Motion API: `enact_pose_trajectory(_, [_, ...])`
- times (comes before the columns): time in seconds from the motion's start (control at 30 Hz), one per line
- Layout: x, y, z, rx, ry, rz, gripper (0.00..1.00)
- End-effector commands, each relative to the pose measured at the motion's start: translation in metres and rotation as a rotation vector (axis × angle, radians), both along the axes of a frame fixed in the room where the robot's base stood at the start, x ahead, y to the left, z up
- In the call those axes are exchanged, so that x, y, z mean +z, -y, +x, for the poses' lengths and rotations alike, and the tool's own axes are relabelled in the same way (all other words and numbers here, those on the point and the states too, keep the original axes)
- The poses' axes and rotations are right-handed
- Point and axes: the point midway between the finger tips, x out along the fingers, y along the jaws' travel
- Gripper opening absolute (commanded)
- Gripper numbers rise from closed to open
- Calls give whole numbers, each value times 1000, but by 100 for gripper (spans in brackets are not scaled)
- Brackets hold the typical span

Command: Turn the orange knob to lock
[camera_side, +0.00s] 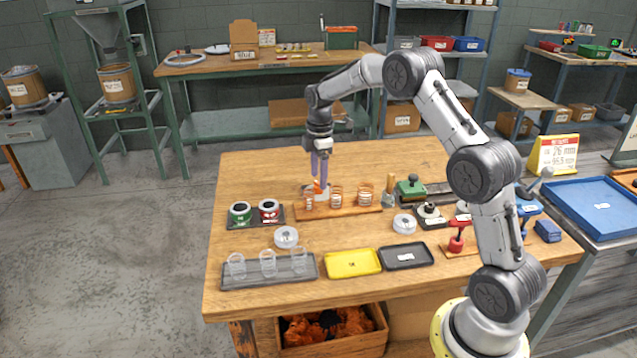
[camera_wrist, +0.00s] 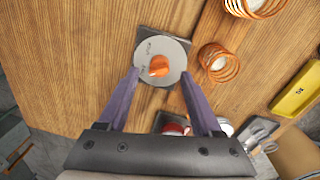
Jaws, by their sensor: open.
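The orange knob (camera_wrist: 159,66) sits at the centre of a round grey dial (camera_wrist: 174,50) on a dark square plate in the wrist view. It points a little to one side, and faint markings show on the dial. My gripper (camera_wrist: 160,74) is open, with one purple finger on each side of the knob and a gap between each finger and the knob. In the side view the orange knob (camera_side: 317,187) shows small, just under my gripper (camera_side: 320,182). Whether the fingertips touch the dial cannot be told.
Copper coil springs (camera_side: 336,198) stand on a wooden board (camera_side: 340,210) right of the dial. Red and green spools stand left of it in a dark tray (camera_side: 240,225). Clear cups, a yellow tray (camera_side: 352,274) and a black tray (camera_side: 405,263) are nearer the front.

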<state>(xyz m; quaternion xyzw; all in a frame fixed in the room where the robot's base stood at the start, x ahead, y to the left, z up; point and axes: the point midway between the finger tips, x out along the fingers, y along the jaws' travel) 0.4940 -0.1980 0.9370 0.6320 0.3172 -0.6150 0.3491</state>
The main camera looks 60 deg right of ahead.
Motion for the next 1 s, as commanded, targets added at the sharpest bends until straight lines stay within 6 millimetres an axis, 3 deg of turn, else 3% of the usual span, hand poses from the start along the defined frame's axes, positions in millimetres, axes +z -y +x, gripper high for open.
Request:
enact_pose_trajectory(0.23, [-27,1,1,-1,-1,1,66])
enact_pose_trajectory(0.6, [-30,1,1,0,1,-1,64])
enact_pose_trajectory(0.93, [-30,1,1,0,0,0,5])
enact_pose_trajectory(1.0, [-30,1,1,0,0,0,0])
